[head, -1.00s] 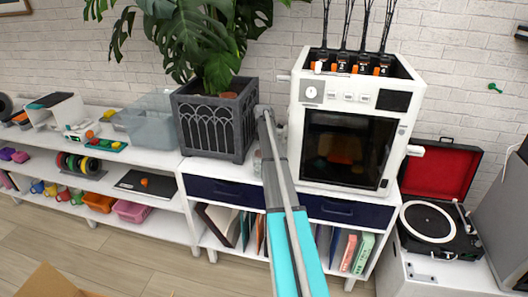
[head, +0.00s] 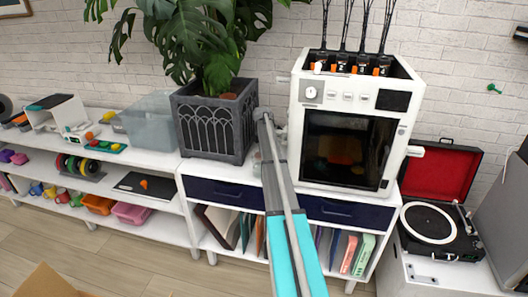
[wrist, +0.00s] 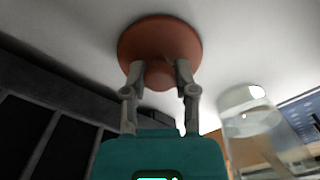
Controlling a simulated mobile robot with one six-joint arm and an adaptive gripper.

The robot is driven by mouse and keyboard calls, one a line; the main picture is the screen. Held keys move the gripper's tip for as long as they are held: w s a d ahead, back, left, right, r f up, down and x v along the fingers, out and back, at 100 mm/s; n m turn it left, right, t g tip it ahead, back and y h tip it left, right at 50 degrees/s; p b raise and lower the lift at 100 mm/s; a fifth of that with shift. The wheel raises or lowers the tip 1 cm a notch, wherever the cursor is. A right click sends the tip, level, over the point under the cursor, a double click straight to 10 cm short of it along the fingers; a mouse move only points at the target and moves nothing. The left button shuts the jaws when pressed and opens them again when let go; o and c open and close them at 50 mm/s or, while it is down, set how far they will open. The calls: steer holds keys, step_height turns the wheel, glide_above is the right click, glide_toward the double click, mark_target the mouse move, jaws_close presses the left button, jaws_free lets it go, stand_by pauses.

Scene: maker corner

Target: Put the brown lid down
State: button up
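The brown lid (wrist: 160,45) is a round disc with a knob in the wrist view, over a white surface. My gripper (wrist: 160,72) has its two fingers on either side of the knob and appears shut on it. I cannot tell whether the lid touches the surface. A clear glass jar (wrist: 250,125) stands to the right of the gripper in the wrist view. In the head view my arm reaches between the plant pot and the white printer, and the lid and fingertips are hidden there.
A grey planter (head: 214,120) with a large plant stands left of my arm. A white enclosed 3D printer (head: 350,120) stands close on the right. Both are on the white cabinet (head: 193,168) with dark blue drawers. A turntable (head: 432,222) is farther right.

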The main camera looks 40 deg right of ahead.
steer(key=o, duration=0.4)
steer(key=shift+s+a+f, duration=0.15)
steer(key=shift+s, duration=0.05)
steer(key=shift+o, duration=0.2)
steer(key=shift+s, duration=0.1)
steer(key=shift+r+p, duration=0.5)
steer(key=shift+p, duration=0.15)
steer(key=shift+w+r+p, duration=0.25)
steer(key=shift+r+p, duration=0.8)
steer(key=shift+r, duration=0.05)
step_height(320, 180, up, 10)
steer(key=p, duration=1)
